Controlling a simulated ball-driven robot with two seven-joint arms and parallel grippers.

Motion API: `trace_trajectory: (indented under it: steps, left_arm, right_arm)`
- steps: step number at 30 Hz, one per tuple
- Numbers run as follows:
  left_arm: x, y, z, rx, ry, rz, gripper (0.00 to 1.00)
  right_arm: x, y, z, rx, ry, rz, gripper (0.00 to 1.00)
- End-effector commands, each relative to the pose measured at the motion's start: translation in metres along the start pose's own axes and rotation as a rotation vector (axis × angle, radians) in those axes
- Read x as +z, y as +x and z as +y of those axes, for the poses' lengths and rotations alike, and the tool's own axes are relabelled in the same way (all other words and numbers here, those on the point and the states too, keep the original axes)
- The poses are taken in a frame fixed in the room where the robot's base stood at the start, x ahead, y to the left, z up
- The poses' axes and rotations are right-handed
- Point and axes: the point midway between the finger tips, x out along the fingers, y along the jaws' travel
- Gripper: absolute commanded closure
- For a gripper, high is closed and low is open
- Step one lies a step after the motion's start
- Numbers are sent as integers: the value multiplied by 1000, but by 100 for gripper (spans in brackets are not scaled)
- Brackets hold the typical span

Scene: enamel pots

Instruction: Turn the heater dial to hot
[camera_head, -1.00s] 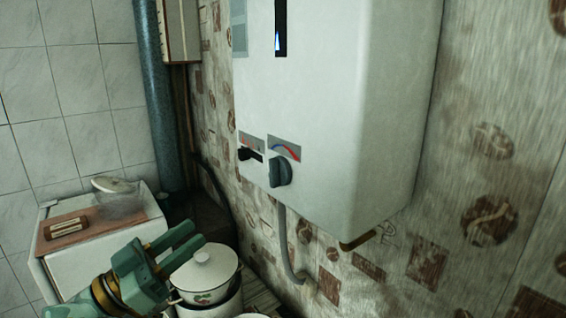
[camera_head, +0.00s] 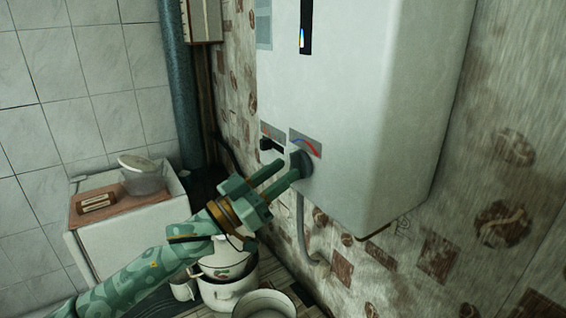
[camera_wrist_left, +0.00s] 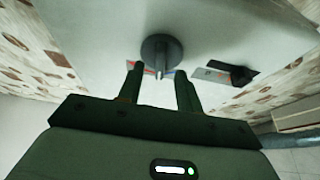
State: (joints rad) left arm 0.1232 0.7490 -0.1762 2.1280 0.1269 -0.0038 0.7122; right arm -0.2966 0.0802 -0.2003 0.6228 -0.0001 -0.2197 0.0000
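The white heater (camera_head: 370,100) hangs on the wall at the upper right of the head view. Its round dark grey dial (camera_head: 302,163) sits low on the front, under a blue-and-red arc label (camera_head: 306,143). My left gripper (camera_head: 284,175) is open, its green fingers reaching up to the dial. In the left wrist view the dial (camera_wrist_left: 161,49) is just beyond and between the two fingertips (camera_wrist_left: 160,78), with its narrow grip ridge pointing toward me. I cannot tell whether a finger touches it. My right gripper is in neither view.
A small black slider knob (camera_head: 267,144) is left of the dial. A grey hose (camera_head: 302,230) hangs below the heater. White enamel pots (camera_head: 225,292) stand below my left arm. A white cabinet (camera_head: 125,235) carries a cutting board (camera_head: 100,200) and a lidded bowl (camera_head: 143,178).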

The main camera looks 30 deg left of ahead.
Motion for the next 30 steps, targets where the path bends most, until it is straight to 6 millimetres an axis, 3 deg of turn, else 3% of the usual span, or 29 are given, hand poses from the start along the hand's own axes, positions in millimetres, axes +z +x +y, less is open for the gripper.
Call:
trace_trajectory:
  steps: [4, 12, 16, 17, 30]
  left_arm:
    - [-1, 11, 0, 1, -1, 1, 65]
    - [1, 12, 0, 1, -1, 0, 65]
    - [0, 12, 0, 1, -1, 0, 98]
    - [0, 12, 0, 1, -1, 0, 100]
    - [0, 12, -1, 21, 51, -1, 100]
  right_arm:
    - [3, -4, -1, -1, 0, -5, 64]
    - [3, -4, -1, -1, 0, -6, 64]
    - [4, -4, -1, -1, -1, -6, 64]
    - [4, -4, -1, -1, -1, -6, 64]
    - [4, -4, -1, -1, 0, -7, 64]
